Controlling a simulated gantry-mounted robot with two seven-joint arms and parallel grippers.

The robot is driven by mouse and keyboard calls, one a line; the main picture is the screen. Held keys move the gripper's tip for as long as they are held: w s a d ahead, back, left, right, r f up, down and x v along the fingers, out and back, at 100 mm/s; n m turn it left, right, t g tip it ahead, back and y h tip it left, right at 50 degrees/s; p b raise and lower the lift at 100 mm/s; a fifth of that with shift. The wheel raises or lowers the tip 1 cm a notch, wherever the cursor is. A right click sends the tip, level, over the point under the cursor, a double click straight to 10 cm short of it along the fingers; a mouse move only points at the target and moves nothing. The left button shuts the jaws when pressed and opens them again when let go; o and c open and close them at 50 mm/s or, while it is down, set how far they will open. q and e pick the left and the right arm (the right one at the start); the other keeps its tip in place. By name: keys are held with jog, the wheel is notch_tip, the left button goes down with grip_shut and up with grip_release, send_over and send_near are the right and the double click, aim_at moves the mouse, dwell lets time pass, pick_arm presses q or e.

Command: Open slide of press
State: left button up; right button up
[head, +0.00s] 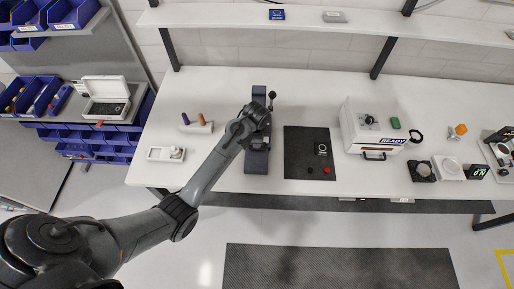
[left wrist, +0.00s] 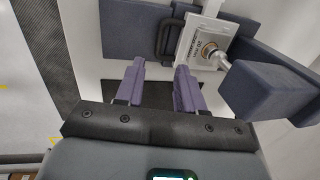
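The press (head: 257,160) is a tall, narrow blue-grey unit on the white table in the head view, partly covered by my left arm. A black ball-ended lever (head: 271,95) shows at its upper right. In the left wrist view the blue-grey press body (left wrist: 130,28) carries a light plate (left wrist: 192,48) with a round metal fitting, and a black handle (left wrist: 166,38) stands beside the plate. My left gripper (left wrist: 160,66) has its two fingers apart with nothing between them, just short of the handle. I cannot tell which part is the slide. My right gripper is not seen.
Right of the press lie a black mat (head: 300,150) and a white READY box (head: 375,125). Left of it are a peg stand (head: 197,127) and a small white tray (head: 166,154). Blue bins (head: 95,150) stand far left. A shelf (head: 330,20) runs above the table.

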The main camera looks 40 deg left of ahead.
aim_at(257, 150)
pick_arm(q)
jog(key=f, duration=0.3)
jog(key=w+f, duration=0.1)
jog(key=f, duration=0.2)
jog(key=a+f, duration=0.1)
jog(key=f, duration=0.2)
jog(key=shift+w, duration=0.15)
grip_shut()
